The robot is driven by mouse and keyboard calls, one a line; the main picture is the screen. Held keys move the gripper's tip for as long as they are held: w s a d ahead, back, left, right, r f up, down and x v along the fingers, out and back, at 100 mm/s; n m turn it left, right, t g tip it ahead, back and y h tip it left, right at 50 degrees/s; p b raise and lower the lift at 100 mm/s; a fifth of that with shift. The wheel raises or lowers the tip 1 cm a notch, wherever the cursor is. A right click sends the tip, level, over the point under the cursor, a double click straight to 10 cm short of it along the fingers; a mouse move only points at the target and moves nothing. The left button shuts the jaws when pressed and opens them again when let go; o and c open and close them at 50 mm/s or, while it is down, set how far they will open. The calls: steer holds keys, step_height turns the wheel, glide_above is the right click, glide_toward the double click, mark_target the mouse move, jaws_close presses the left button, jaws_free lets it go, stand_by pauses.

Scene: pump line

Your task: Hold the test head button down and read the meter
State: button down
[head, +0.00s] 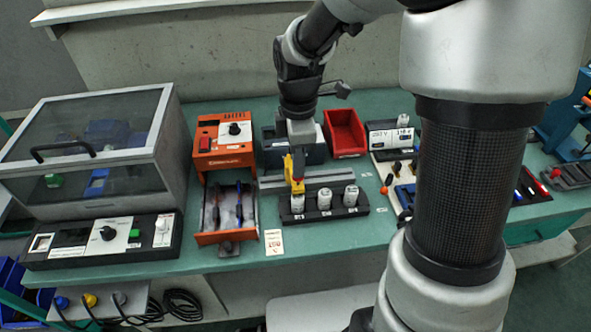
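My gripper (296,158) points down over the middle of the bench, above the left end of a black rack. A yellow part with a dark piece beside it shows at its lower end, just above a white-capped bottle; I cannot tell whether it is held or part of the gripper. The finger gap is hidden. No button clearly marked as the test head's can be made out. A long dark panel (75,248) at the left front has a small light window, a black knob and a white upright piece. A white display panel (383,138) at the back right carries printed figures.
The orange unit (222,146) has a black knob and a red switch; an open drawer (225,238) of tools is below it. The black rack (333,211) holds white bottles. A red bin (345,134) stands behind. A clear-lidded box (75,118) fills the left.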

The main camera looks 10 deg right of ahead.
steer(key=shift+f, duration=0.65)
stand_by(0.9)
steer(key=shift+r+p, duration=2.85)
steer(key=shift+r, duration=0.75)
steer(key=shift+r, duration=0.1)
steer(key=s+d+r+m+t+p, duration=0.2)
steer(key=s+d+r+m, duration=0.1)
steer(key=s+r+m, duration=0.4)
steer(key=s+d+r+m+t+p, duration=0.3)
steer(key=s+r+m, duration=0.5)
steer(key=r+m, duration=0.3)
step_height(320, 180, up, 3)
steer(key=shift+s+r+t, duration=0.1)
steer(key=shift+s+t, duration=0.1)
steer(key=shift+t, duration=0.1)
